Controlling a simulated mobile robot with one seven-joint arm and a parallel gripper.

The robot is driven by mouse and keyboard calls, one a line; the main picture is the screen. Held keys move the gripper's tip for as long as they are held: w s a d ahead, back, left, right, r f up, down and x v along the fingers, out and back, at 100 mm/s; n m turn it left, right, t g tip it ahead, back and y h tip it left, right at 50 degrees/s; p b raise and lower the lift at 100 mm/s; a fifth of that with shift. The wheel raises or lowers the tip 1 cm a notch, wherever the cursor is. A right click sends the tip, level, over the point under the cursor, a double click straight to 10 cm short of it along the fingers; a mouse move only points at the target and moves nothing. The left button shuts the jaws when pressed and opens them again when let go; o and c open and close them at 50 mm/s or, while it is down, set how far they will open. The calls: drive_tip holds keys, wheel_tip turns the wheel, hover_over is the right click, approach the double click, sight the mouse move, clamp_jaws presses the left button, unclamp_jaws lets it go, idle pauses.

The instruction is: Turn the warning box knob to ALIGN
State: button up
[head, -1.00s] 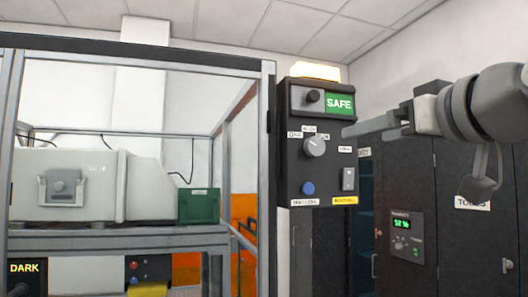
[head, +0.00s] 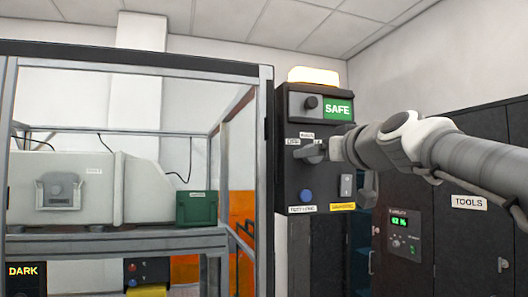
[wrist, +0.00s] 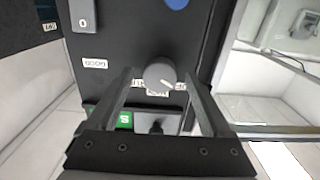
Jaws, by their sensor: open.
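The dark warning box (head: 285,185) hangs at the right end of the framed bench, with a green SAFE sign (head: 338,109) near its top. My gripper (head: 312,151) is at the box's face in the head view and mostly hides the knob there. In the wrist view, which shows the box upside down, the grey round knob (wrist: 159,73) lies between the two open fingers of my gripper (wrist: 158,80). A pale mark shows at the knob's lower right edge there. Labels around the knob are partly hidden and too small to read surely. Contact cannot be told.
A blue button (head: 306,195) and a grey rocker switch (head: 346,185) sit below the knob. A smaller dark knob (head: 310,103) is beside the SAFE sign. The bench's metal frame (head: 265,170) stands close left. Dark cabinets (head: 460,240) stand right.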

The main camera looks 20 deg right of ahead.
drive_tip(key=shift+w, duration=0.25)
clamp_jaws()
idle(0.3)
drive_tip(key=shift+m, duration=0.3)
drive_tip(key=m+b, duration=0.1)
drive_tip(key=m, duration=1)
drive_tip(key=shift+a, duration=0.1)
